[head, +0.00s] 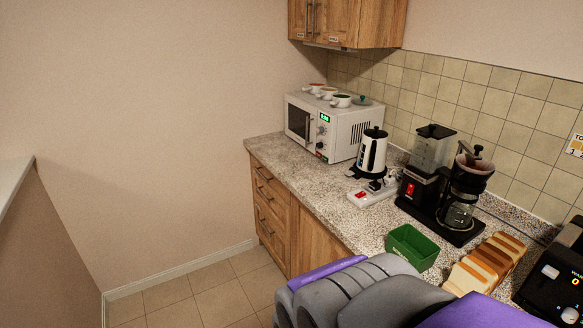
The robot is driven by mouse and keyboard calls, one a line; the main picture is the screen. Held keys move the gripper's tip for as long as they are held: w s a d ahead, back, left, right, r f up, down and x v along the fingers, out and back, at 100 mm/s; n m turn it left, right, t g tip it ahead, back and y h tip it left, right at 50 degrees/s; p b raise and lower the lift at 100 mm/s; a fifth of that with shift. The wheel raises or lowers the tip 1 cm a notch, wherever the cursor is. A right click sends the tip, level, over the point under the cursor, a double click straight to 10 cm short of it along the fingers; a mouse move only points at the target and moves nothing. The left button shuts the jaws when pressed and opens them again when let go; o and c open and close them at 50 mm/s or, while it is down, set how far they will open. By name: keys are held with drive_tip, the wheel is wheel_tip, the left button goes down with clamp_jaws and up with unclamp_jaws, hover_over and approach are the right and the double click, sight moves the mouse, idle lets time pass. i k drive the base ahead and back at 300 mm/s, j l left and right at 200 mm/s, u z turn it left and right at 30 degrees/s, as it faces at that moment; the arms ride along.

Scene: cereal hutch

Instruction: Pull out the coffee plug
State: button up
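A black coffee maker (467,188) with a glass pot stands on the counter against the tiled wall. A white power strip (356,200) with a red switch lies to its left, in front of the kettle. Dark plugs (377,185) sit at the strip's far end. They are too small to tell which one belongs to the coffee maker. My grey and purple arm fills the bottom of the view, in front of the counter's near part. I cannot make out my gripper's fingers.
A kettle (372,152) stands close behind the strip. A white microwave (325,125) with cups on top is at the back left. A green container (412,246), sliced bread (487,263) and a black appliance (556,280) are nearer. Tiled floor (190,290) is clear at left.

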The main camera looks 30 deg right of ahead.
sight(374, 185)
drive_tip(key=i+j+z, duration=0.1)
drive_tip(key=i, duration=0.4)
drive_tip(key=i+j+z, duration=0.1)
drive_tip(key=i, duration=0.4)
drive_tip(key=i+j+z, duration=0.1)
drive_tip(key=i+j, duration=0.15)
drive_tip(key=i, duration=0.25)
drive_tip(key=i+z, duration=0.2)
drive_tip(key=z, duration=0.3)
drive_tip(key=i+j+z, duration=0.15)
drive_tip(key=z, duration=0.3)
drive_tip(key=i+j+z, duration=0.15)
drive_tip(key=z, duration=0.35)
drive_tip(key=i+j+z, duration=0.1)
drive_tip(key=j+z, duration=0.2)
drive_tip(key=z, duration=0.2)
drive_tip(key=i+j+z, duration=0.1)
drive_tip(key=z, duration=0.35)
drive_tip(key=j+z, duration=0.25)
drive_tip(key=z, duration=0.2)
drive_tip(key=i+j+z, duration=0.1)
drive_tip(key=j+z, duration=0.15)
drive_tip(key=z, duration=0.2)
drive_tip(key=j+z, duration=0.25)
drive_tip(key=z, duration=0.2)
drive_tip(key=j+z, duration=0.25)
drive_tip(key=z, duration=0.2)
